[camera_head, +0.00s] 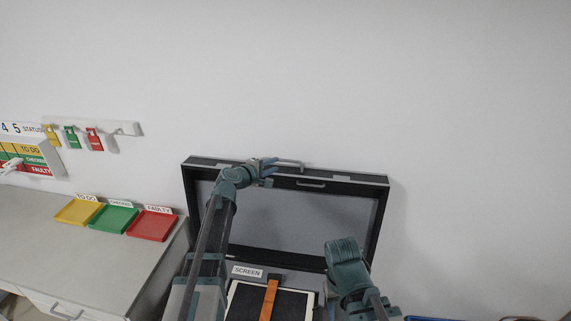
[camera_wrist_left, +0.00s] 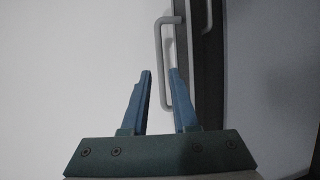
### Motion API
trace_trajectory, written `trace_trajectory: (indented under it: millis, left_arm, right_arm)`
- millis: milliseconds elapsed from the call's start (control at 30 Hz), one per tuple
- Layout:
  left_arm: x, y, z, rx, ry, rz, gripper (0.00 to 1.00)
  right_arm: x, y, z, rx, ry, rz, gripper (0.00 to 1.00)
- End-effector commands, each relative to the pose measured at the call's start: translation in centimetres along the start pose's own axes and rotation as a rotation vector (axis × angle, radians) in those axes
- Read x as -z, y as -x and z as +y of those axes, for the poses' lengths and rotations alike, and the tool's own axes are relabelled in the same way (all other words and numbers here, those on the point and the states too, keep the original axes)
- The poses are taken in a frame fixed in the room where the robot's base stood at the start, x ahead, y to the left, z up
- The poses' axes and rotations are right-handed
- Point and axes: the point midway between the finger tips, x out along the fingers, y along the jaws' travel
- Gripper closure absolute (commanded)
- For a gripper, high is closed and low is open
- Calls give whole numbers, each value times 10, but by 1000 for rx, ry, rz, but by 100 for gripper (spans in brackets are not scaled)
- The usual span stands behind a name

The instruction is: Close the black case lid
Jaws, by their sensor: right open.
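The black case lid (camera_head: 376,215) stands raised and open, upright near the wall, its grey lining facing me. Light handles are on its top edge (camera_head: 290,164) and just below it (camera_head: 311,184). My left gripper (camera_head: 272,168) is at the lid's top edge, left of the middle. In the left wrist view its two blue fingers (camera_wrist_left: 160,72) are open, and a grey handle (camera_wrist_left: 165,62) passes between and beyond their tips. I cannot tell whether they touch. My right gripper (camera_head: 343,250) is in front of the lid's lower right; its fingers are not clearly seen.
The case's lower part holds a screen (camera_head: 246,303) with an orange strap (camera_head: 269,300) and a SCREEN label (camera_head: 247,271). On the left, a grey counter (camera_head: 65,255) bears yellow (camera_head: 78,211), green (camera_head: 113,218) and red (camera_head: 151,225) trays. The wall on the right is bare.

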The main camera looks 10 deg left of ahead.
Motion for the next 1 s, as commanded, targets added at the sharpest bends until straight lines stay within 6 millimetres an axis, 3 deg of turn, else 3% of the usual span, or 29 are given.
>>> trace_trajectory:
  millis: [33,100,400,900,1000]
  left_arm:
    - [2,-16,-2,0,-2,-2,73]
    - [2,-30,-2,1,-2,-1,73]
    - [1,-74,-1,1,-1,0,73]
    - [-1,-84,0,1,-1,0,73]
    - [-1,-84,0,1,-1,0,89]
  right_arm:
    - [0,-6,-1,0,1,0,53]
    - [1,-10,-1,0,2,0,53]
    - [1,-22,-2,-1,2,0,53]
    - [1,-24,-2,-1,2,0,53]
    - [1,-24,-2,-1,2,0,53]
